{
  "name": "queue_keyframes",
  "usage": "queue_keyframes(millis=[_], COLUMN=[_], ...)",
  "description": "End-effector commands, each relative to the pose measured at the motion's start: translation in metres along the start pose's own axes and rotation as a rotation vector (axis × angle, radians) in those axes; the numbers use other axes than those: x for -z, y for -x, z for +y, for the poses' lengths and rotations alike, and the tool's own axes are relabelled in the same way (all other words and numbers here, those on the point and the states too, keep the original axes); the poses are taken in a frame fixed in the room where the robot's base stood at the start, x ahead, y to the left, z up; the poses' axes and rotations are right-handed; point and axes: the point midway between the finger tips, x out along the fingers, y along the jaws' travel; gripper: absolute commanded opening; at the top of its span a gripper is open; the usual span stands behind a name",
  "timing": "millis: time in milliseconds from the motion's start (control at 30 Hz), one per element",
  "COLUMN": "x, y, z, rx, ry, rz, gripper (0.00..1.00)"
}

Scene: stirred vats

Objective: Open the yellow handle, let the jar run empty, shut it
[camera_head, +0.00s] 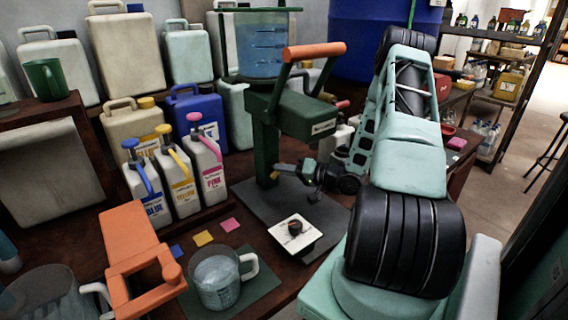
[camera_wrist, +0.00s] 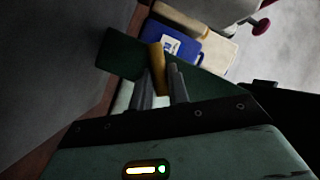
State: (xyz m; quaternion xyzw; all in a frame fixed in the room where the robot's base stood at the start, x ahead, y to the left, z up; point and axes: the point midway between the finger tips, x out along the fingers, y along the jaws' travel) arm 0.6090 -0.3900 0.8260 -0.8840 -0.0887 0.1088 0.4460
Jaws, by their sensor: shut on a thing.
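The jar (camera_head: 262,45) is a clear graduated vessel holding bluish liquid, on top of a dark green stand (camera_head: 265,140). The yellow handle (camera_head: 274,175) is a small bit of yellow low at the stand, partly hidden by my gripper (camera_head: 282,168). In the wrist view the yellow handle (camera_wrist: 157,62) is a short bar at the fingertips of my gripper (camera_wrist: 161,76), which is shut on it. The stand's outlet is not clear in either view.
An orange lever (camera_head: 314,51) tops the stand. A white plate with a black knob (camera_head: 295,228) lies before it. A measuring jug (camera_head: 217,283) and an orange-handled device (camera_head: 135,255) stand in front. Blue, yellow and pink pump bottles (camera_head: 177,180) stand left.

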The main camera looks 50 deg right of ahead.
Motion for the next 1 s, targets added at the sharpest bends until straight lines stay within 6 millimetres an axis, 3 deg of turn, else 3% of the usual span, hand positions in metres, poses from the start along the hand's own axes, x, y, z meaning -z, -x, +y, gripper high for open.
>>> queue_keyframes(millis=[500, 1000], x=[-0.0040, -0.0051], y=[0.0003, 0.0002], z=[0.0076, 0.0092], rx=[0.194, 0.269], ry=[-0.388, -0.538], rz=[0.087, 0.121], gripper=[0.00, 0.00])
